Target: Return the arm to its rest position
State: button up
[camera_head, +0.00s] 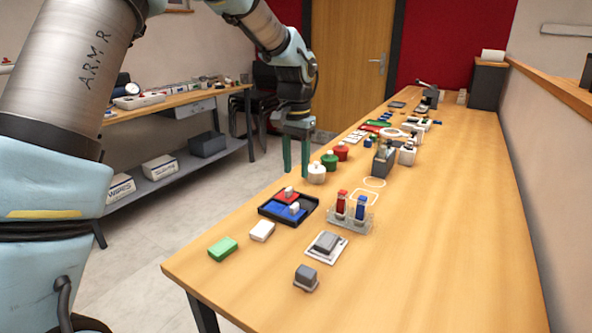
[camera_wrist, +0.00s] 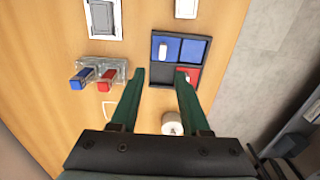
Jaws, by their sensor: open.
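My gripper (camera_head: 296,157) is open and empty, its two green fingers pointing down near the left edge of the wooden table (camera_head: 440,190). In the head view my arm reaches in from the upper left, bent at the elbow. No rest stand for the arm is visible.
The black tray (camera_head: 266,213) holds red and blue plates. A clear rack (camera_head: 350,222) with red and blue pieces stands right of it. White, green and red round pots (camera_head: 317,173) stand close to my gripper. A green block (camera_head: 222,249) lies at the near left. The floor (camera_head: 190,200) left of the table is clear.

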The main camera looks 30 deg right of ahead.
jog(key=w+a+n, duration=0.3)
jog(key=a+n, duration=0.2)
jog(key=a, duration=1.8)
jog(key=s+a+f+n, duration=0.1)
jog(key=s+a+n, duration=0.2)
jog(key=a, duration=0.5)
jog(key=s+a+f+n+t, duration=0.1)
jog(key=s+a+n, duration=0.2)
jog(key=s+a, duration=0.2)
jog(key=a, duration=0.3)
jog(key=shift+s+a+f+t, duration=0.25)
jog(key=shift+a+t, duration=0.05)
jog(key=shift+a, duration=0.1)
